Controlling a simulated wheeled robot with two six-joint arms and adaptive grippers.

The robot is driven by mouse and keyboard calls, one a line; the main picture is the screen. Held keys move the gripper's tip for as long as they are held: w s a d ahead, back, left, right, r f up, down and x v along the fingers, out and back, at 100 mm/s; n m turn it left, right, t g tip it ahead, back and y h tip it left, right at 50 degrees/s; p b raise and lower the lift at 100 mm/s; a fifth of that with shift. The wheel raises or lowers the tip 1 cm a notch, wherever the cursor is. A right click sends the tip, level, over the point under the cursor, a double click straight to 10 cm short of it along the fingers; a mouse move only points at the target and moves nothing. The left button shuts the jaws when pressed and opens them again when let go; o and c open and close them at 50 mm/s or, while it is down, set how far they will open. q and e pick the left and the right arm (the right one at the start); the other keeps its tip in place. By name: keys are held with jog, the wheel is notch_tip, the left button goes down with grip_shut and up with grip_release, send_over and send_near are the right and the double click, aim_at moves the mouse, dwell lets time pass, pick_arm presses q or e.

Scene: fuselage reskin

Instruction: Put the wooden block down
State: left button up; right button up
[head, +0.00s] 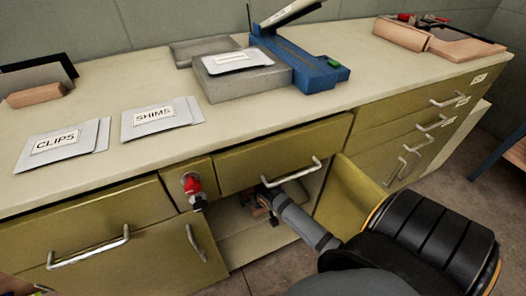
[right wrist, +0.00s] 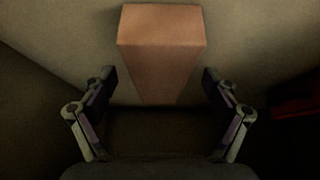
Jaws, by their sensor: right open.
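The wooden block (right wrist: 161,55) is a plain, light brown block in the right wrist view, on a pale surface just beyond my fingertips. My right gripper (right wrist: 159,84) is open, with one finger to either side of the block's near end and a gap at each side. In the head view my right arm reaches into the open cabinet under the counter, and my right gripper (head: 265,196) is small and dark there. The block is mostly hidden in that view. My left gripper is not in view.
The cabinet's open door (head: 357,196) stands right of my arm, and a drawer (head: 262,160) is above it. A red knob (head: 191,184) sits left of the opening. The counter (head: 225,127) carries pouches marked CLIPS (head: 58,144) and SHIMS (head: 155,117), and a blue tool (head: 318,73).

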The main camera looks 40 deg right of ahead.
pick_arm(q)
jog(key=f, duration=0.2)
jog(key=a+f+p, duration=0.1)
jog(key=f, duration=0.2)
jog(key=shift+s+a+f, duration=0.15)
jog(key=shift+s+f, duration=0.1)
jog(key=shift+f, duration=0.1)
pick_arm(e)
jog(key=s+a+f+n+g, duration=0.1)
jog(key=s+a+f, duration=0.1)
jog(key=s, duration=0.4)
jog(key=s+a+f+n+g, duration=0.1)
jog(key=s+a+f+g, duration=0.1)
jog(key=s+f, duration=0.3)
jog(key=s+a+f+n+g+y, duration=0.1)
jog(key=s+a+f+g, duration=0.1)
jog(key=s, duration=0.6)
jog(key=shift+s+f, duration=0.15)
jog(key=shift+f, duration=0.5)
jog(key=shift+a, duration=0.1)
